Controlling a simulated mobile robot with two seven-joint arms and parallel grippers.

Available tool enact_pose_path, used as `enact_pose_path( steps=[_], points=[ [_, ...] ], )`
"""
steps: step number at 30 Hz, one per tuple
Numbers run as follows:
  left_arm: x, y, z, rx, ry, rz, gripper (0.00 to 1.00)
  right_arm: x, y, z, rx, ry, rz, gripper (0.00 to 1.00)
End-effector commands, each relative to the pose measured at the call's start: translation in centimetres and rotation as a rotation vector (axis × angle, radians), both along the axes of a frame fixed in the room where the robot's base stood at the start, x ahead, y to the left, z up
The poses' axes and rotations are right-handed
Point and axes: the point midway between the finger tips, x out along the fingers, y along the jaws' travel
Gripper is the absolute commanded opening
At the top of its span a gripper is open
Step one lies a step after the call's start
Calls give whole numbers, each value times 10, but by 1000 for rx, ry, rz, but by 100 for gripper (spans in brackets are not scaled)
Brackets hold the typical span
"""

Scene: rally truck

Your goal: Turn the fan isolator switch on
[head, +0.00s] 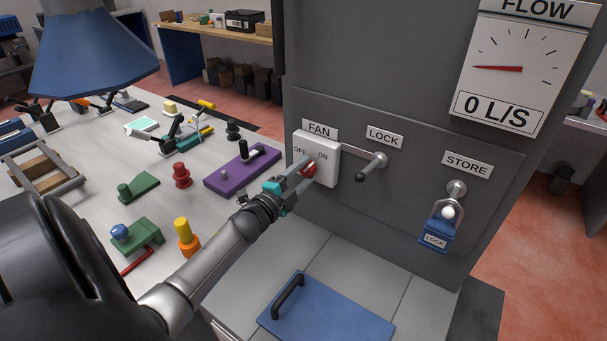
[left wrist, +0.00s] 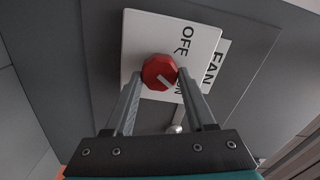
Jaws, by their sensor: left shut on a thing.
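The white fan isolator box (head: 329,174) is on the grey panel below the FAN label (head: 320,128). It carries the words OFF and ON. My left gripper (head: 307,172) is shut on the red switch knob (head: 311,169) on the box's face. In the left wrist view the red knob (left wrist: 159,72) sits between the two fingertips (left wrist: 160,78). A white mark on the knob slants to the lower right in that view, towards ON, which a finger partly covers. The flow gauge (head: 522,62) reads 0 L/S. My right gripper is not in view.
Right of the box, a lever (head: 372,166) sticks out under the LOCK label (head: 384,136). A blue padlock (head: 436,236) hangs under the STORE label (head: 467,164). A blue board with a black handle (head: 350,318) lies below. The workbench at left holds many small fixtures.

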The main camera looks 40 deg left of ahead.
Motion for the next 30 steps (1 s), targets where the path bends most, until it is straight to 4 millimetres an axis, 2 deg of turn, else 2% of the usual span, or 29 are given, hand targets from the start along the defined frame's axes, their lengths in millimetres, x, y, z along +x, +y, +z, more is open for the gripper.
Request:
enact_pose_path(
  steps=[17,18,25,30],
  points=[
    [0,0,0,36,5,0,0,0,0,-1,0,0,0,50],
    [0,0,0,36,5,0,58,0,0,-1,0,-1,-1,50],
    [0,0,0,34,5,0,84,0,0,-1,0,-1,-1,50],
    [0,0,0,33,5,0,86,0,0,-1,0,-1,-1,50]
  ],
)
